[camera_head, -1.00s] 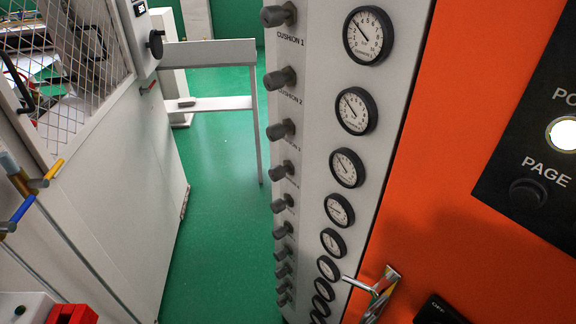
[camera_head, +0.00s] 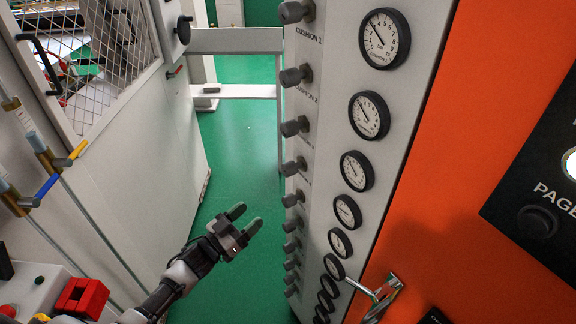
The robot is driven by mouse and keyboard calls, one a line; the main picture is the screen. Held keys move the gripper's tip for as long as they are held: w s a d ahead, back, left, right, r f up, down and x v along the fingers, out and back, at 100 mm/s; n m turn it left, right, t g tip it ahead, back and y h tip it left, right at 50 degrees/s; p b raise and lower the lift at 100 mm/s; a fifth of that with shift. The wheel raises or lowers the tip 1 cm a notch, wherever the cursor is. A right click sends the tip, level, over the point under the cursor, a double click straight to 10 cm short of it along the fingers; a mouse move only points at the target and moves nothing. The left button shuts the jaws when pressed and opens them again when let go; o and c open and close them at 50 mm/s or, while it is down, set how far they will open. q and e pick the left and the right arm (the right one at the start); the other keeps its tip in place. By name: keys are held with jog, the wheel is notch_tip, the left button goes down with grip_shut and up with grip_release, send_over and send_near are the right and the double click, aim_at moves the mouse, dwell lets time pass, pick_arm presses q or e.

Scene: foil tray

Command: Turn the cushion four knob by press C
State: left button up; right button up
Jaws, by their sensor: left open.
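A column of dark grey knobs runs down the pale panel (camera_head: 335,100). The fourth from the top, taken as the cushion four knob (camera_head: 294,167), sticks out to the left; its label is too small to read. Only the cushion 1 and 2 labels can be read. My left gripper (camera_head: 246,218) is in the lower middle, open and empty, its two dark fingers pointing up and right. In the picture it is below and left of the fourth knob, apart from it. My right gripper is not in view.
Round gauges (camera_head: 357,171) line the panel beside the knobs. An orange panel (camera_head: 470,130) with a metal latch (camera_head: 382,295) stands at right. A white cabinet (camera_head: 150,150) with a mesh window is at left.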

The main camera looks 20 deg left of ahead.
aim_at(283, 172)
pick_arm(q)
notch_tip(283, 172, up, 9)
jog(key=d+m+g+h, duration=0.1)
jog(key=d+m+h, duration=0.1)
jog(key=m+h, duration=0.25)
jog(key=shift+n+h, duration=0.35)
jog(key=shift+n, duration=0.2)
jog(key=x, duration=1)
jog(key=shift+d+r, duration=0.15)
jog(key=shift+d, duration=0.2)
jog(key=c, duration=0.9)
jog(key=shift+m, duration=0.4)
